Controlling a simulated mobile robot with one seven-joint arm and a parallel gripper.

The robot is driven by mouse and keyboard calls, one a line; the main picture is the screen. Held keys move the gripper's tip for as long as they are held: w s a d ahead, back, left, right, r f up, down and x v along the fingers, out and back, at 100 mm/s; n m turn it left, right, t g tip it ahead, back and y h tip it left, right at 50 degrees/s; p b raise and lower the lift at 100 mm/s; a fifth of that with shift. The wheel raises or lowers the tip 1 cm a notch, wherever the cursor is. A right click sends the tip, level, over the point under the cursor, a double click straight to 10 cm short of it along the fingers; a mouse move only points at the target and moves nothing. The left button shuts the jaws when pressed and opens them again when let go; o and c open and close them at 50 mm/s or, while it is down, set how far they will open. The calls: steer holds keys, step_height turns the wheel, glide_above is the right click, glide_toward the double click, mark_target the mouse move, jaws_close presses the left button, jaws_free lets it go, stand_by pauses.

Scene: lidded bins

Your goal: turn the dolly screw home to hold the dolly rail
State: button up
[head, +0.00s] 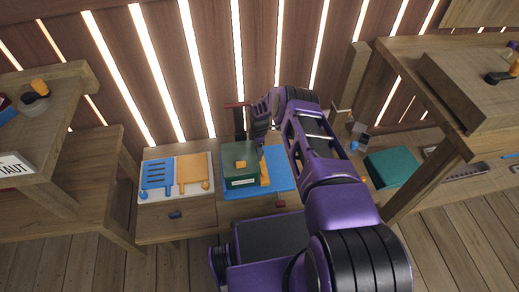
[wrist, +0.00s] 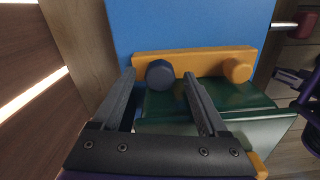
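An orange bar, which looks like the dolly rail (wrist: 205,61), lies along the edge of a dark green box (wrist: 165,103). A dark blue-grey faceted screw head (wrist: 160,73) sits at the rail's left end, and a round orange knob (wrist: 237,70) at its right end. My gripper (wrist: 159,76) is open, with one finger on each side of the screw head and a visible gap on both sides. In the head view my gripper (head: 262,138) is above the green box (head: 240,178) and the orange rail (head: 264,172); the screw is hidden there.
The box stands on a blue mat (head: 282,170). Left of it is a white tray (head: 175,200) with blue and orange panels. A teal box (head: 392,168) is at the right. Wooden tables (head: 60,140) flank both sides. A dark post with a red bar (head: 238,106) stands behind the box.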

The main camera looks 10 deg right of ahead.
step_height(320, 180, up, 17)
steer(key=p, duration=0.3)
steer(key=shift+r, duration=0.2)
stand_by(0.5)
